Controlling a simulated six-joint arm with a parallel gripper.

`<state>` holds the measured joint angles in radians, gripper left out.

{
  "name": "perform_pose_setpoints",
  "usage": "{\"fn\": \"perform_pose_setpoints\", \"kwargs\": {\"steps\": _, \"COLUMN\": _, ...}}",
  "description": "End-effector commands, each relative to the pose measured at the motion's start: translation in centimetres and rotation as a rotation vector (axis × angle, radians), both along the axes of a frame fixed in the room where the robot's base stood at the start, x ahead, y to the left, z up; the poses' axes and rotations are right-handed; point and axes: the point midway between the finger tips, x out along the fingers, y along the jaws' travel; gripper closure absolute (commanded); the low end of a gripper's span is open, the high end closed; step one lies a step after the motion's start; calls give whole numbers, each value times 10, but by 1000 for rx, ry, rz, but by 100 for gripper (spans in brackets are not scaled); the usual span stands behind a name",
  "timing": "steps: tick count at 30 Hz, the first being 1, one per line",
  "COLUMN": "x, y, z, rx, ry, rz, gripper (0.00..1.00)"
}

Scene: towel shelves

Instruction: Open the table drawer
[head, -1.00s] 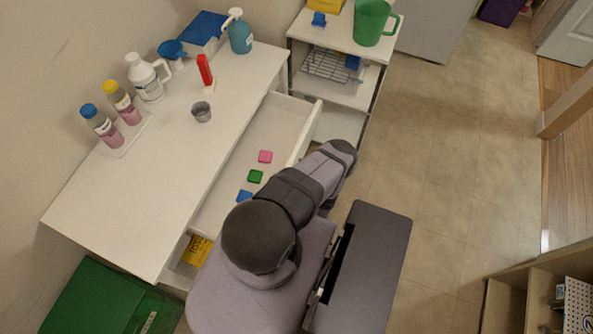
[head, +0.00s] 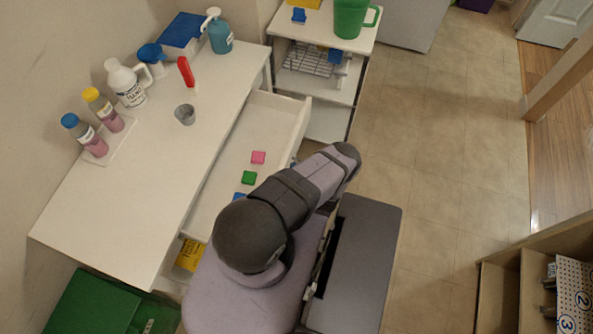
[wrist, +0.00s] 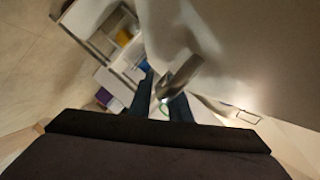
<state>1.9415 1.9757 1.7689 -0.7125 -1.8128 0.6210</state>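The white table drawer (head: 225,180) is pulled out from under the white tabletop (head: 150,160) in the head view. Pink (head: 258,157), green (head: 249,177) and blue pieces lie in it. My arm covers part of the drawer front and hides my gripper there. In the wrist view my gripper (wrist: 162,100) has its two dark fingers on either side of a metal bar handle (wrist: 182,75) on a pale front. The fingers appear closed on it, though their contact is hard to make out.
Bottles (head: 95,137), a grey cup (head: 185,114) and a red item (head: 186,72) stand on the tabletop. A white shelf unit (head: 325,125) is beyond the drawer. A wooden shelf (head: 497,295) is at lower right. Open floor (head: 425,160) lies to the right.

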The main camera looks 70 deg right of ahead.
Motion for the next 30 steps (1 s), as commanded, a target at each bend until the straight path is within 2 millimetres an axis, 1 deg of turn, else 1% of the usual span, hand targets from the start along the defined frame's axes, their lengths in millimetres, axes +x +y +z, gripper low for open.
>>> {"fn": "perform_pose_setpoints", "kwargs": {"steps": 5, "x": 0, "y": -1, "z": 6, "rx": -2, "ry": 0, "rz": 0, "gripper": 83}}
{"fn": "perform_pose_setpoints", "kwargs": {"steps": 8, "x": 0, "y": -1, "z": 14, "rx": -3, "ry": -1, "rz": 0, "gripper": 83}}
{"fn": "perform_pose_setpoints", "kwargs": {"steps": 14, "x": 0, "y": -2, "z": 39, "rx": -9, "ry": -2, "rz": 1, "gripper": 83}}
{"fn": "perform_pose_setpoints", "kwargs": {"steps": 15, "x": 0, "y": -2, "z": 45, "rx": -9, "ry": -4, "rz": 2, "gripper": 82}}
{"fn": "perform_pose_setpoints", "kwargs": {"steps": 16, "x": 0, "y": -2, "z": 50, "rx": -9, "ry": -5, "rz": 2, "gripper": 83}}
{"fn": "perform_pose_setpoints", "kwargs": {"steps": 21, "x": 0, "y": -1, "z": 71, "rx": -6, "ry": -2, "rz": 1, "gripper": 83}}
{"fn": "perform_pose_setpoints", "kwargs": {"steps": 25, "x": 0, "y": 0, "z": 85, "rx": -3, "ry": -1, "rz": 1, "gripper": 83}}
{"fn": "perform_pose_setpoints", "kwargs": {"steps": 30, "x": 0, "y": 0, "z": 96, "rx": -1, "ry": 0, "rz": 1, "gripper": 83}}
